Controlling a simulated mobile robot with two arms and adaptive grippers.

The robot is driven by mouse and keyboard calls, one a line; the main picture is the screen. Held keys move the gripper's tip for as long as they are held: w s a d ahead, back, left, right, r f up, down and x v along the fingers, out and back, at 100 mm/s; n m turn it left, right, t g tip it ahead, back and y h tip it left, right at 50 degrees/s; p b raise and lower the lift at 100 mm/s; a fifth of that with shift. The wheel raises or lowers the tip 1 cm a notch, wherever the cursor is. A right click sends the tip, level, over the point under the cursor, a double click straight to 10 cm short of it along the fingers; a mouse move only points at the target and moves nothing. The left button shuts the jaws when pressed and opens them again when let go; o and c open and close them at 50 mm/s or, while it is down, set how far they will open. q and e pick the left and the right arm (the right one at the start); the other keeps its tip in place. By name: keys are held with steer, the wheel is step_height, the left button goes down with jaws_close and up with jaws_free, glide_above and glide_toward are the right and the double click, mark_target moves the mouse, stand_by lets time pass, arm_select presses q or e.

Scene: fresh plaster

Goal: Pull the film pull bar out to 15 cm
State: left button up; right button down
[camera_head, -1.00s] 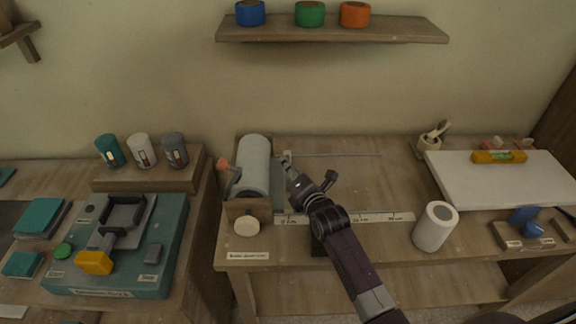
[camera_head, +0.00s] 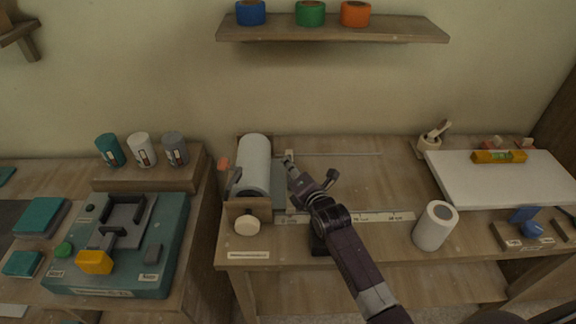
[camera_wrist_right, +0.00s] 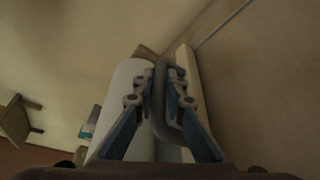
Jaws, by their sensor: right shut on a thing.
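The film roll (camera_head: 255,163) is a pale cylinder in a wooden dispenser (camera_head: 240,212) on the middle workbench. A short strip of film (camera_head: 278,187) shows at its right side, with the pale pull bar (camera_head: 289,156) at the strip's edge. My right gripper (camera_head: 291,171) is at the bar, just right of the roll. In the right wrist view, my gripper (camera_wrist_right: 161,82) is shut on the bar's grey handle (camera_wrist_right: 160,100), with the pale bar (camera_wrist_right: 183,65) beside it. A ruler strip (camera_head: 375,217) with cm marks lies along the bench front, partly hidden by my arm. My left gripper is out of view.
A thin rail (camera_head: 335,154) runs right along the back of the bench. A white upright roll (camera_head: 435,225) stands at the front right, near a white board (camera_head: 500,178) with a yellow level (camera_head: 498,156). The bench right of the bar is mostly clear.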

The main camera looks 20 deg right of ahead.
steer(key=s+d, duration=0.1)
steer(key=d, duration=0.3)
steer(key=s+d, duration=0.1)
steer(key=d, duration=0.4)
steer(key=s+d+p, duration=0.1)
steer(key=s+d, duration=0.1)
steer(key=d, duration=0.3)
steer(key=c, duration=2.2)
jaws_free()
steer(key=shift+c, duration=0.2)
steer(key=shift+s, duration=0.1)
steer(key=v, duration=1.1)
steer(key=shift+s, duration=0.4)
